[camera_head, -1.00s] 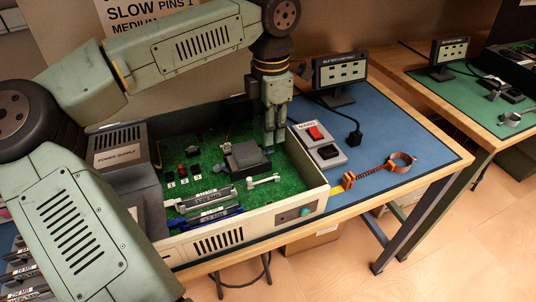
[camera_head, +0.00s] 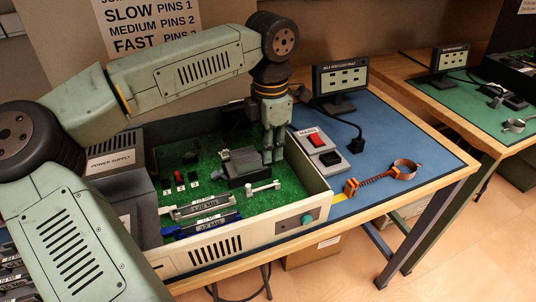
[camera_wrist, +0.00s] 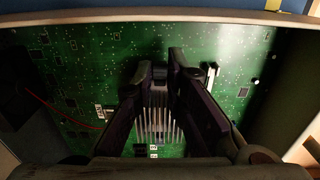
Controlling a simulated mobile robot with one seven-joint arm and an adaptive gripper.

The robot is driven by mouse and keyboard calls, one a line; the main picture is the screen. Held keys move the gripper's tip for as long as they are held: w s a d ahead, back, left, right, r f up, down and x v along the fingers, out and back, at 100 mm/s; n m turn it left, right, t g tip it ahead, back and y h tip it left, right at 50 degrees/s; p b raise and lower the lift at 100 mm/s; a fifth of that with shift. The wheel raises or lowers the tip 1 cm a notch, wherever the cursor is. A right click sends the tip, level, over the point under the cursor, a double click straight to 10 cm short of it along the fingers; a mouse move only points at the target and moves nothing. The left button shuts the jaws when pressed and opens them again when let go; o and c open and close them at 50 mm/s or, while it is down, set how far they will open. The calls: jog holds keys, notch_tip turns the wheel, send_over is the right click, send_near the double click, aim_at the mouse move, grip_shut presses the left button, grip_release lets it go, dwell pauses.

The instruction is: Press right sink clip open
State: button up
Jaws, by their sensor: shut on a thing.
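The heat sink (camera_head: 247,172), a dark finned block, sits on the green circuit board inside the open case. A grey piece (camera_head: 225,155) shows at its left end. My gripper (camera_head: 273,160) points down at the sink's right end, its fingers closed in there. In the wrist view my fingers (camera_wrist: 160,68) flank the pale fins (camera_wrist: 158,118). The right clip is hidden by my fingers, so its position and the exact part gripped cannot be told. A small white T-shaped piece (camera_head: 263,188) stands in front of the sink, clear of my gripper; it also shows in the wrist view (camera_wrist: 210,75).
The power supply (camera_head: 112,160) fills the case's left side. Labelled memory sticks (camera_head: 202,208) lie at the front. The case's front wall (camera_head: 318,210) is low. A switch box (camera_head: 320,150), a small screen (camera_head: 340,77) and a copper-coloured strap (camera_head: 380,177) are on the blue mat outside.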

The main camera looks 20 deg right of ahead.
jog(key=shift+d+f+b, duration=0.35)
jog(key=shift+d+b, duration=0.05)
jog(key=shift+d, duration=0.3)
dwell(1.2)
jog(key=o, duration=0.5)
jog(key=shift+c, duration=0.2)
dwell(0.4)
notch_tip(320, 180, up, 7)
jog(key=p, duration=0.5)
dwell(0.3)
dwell(0.5)
